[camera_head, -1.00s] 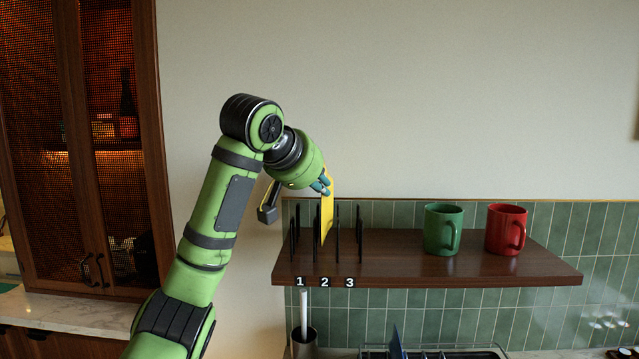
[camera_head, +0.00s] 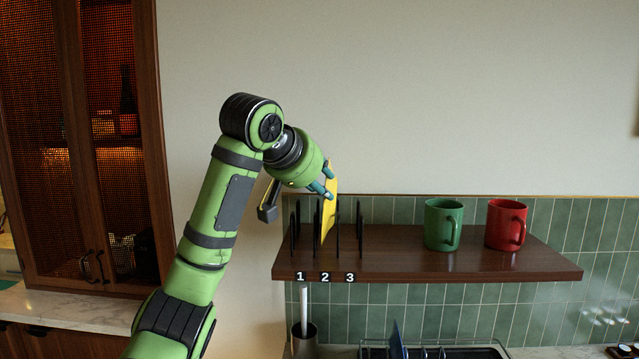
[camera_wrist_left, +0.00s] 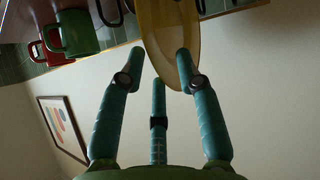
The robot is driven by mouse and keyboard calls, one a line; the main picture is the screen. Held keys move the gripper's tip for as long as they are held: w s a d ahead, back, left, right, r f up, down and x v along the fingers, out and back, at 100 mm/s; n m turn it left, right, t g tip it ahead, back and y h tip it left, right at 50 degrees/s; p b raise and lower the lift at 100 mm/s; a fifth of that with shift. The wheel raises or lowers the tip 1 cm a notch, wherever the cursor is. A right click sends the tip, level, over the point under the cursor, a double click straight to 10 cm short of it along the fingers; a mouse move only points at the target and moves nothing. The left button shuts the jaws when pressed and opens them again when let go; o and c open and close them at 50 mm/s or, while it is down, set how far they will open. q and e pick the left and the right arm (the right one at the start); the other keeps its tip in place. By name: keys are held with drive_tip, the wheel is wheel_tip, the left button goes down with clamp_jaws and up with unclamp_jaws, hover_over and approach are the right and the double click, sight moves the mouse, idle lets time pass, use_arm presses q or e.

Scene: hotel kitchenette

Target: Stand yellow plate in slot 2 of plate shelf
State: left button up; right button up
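The yellow plate (camera_head: 330,222) stands on edge, close to upright, between the two black dividers of slot 2 on the wooden plate shelf (camera_head: 430,268). Its lower edge is down near the board; I cannot tell exactly how it touches. My left gripper (camera_head: 326,183) is at the plate's upper part, its teal fingers spread. In the left wrist view, the fingers (camera_wrist_left: 160,62) are apart around the near rim of the plate (camera_wrist_left: 172,30), with a visible gap at the left fingertip. My right gripper is not in view.
A green mug (camera_head: 441,226) and a red mug (camera_head: 505,226) stand on the right part of the shelf. Slots 1 and 3 are empty. Below are a utensil holder (camera_head: 304,337) and a dish rack (camera_head: 435,352). The wall above is clear.

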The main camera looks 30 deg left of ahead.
use_arm(q)
drive_tip(key=v, duration=1.2)
drive_tip(key=shift+d, duration=0.1)
idle(0.6)
